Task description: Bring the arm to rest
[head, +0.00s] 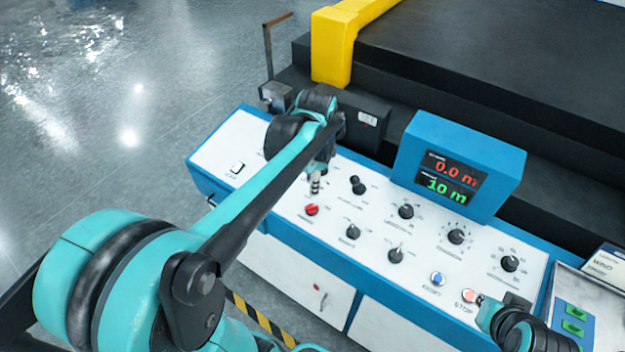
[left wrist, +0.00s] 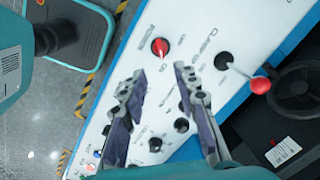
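My left arm reaches in from the left in the head view, over the white control panel (head: 228,150). The left gripper (head: 316,186) points down just above a red rotary knob (head: 312,210). In the left wrist view, the left gripper (left wrist: 160,72) has its two fingers spread with nothing between them. The red knob (left wrist: 160,47) lies beyond the fingertips, apart from them. Part of my right arm, with the right gripper (head: 512,318), shows at the lower right near the STOP button (head: 469,296); its fingers cannot be made out clearly.
A blue display box (head: 458,165) reads 0.0 m and 10 m. Several black knobs, including one (head: 406,211), stand on the panel. A red-ball lever (left wrist: 260,85) stands right of the fingers. A yellow frame (head: 333,45) rises behind. Open floor lies left.

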